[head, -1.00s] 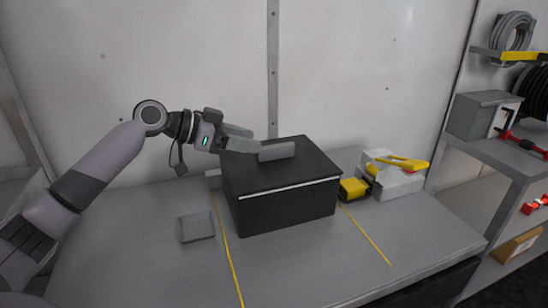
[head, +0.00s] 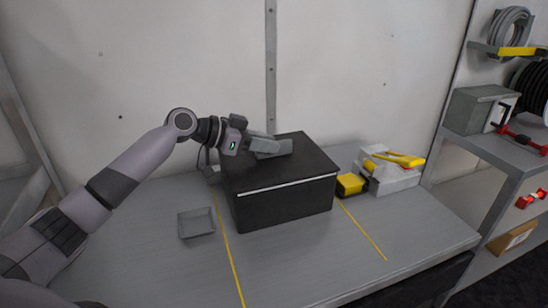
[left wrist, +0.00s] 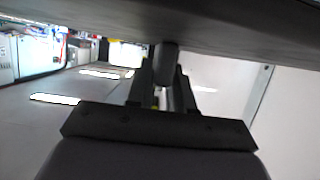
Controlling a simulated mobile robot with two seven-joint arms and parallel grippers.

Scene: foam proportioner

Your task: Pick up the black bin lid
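The black bin (head: 285,203) stands closed on the grey bench, with its flat black lid (head: 312,172) on top. A grey bar handle (head: 281,148) sits on the lid. My left gripper (head: 266,148) is low over the lid at the left part of the handle. In the left wrist view the two fingers of my left gripper (left wrist: 166,82) stand apart, with a gap between them. A grey rounded piece (left wrist: 167,60), seemingly the handle, shows at the fingertips; I cannot tell whether they touch it. The right gripper is not in view.
A small grey tray (head: 196,222) lies left of the bin. A yellow and black block (head: 350,184) and a white device with a yellow lever (head: 392,174) stand to its right. Yellow lines (head: 364,235) mark the bench. A shelf (head: 490,150) stands at far right.

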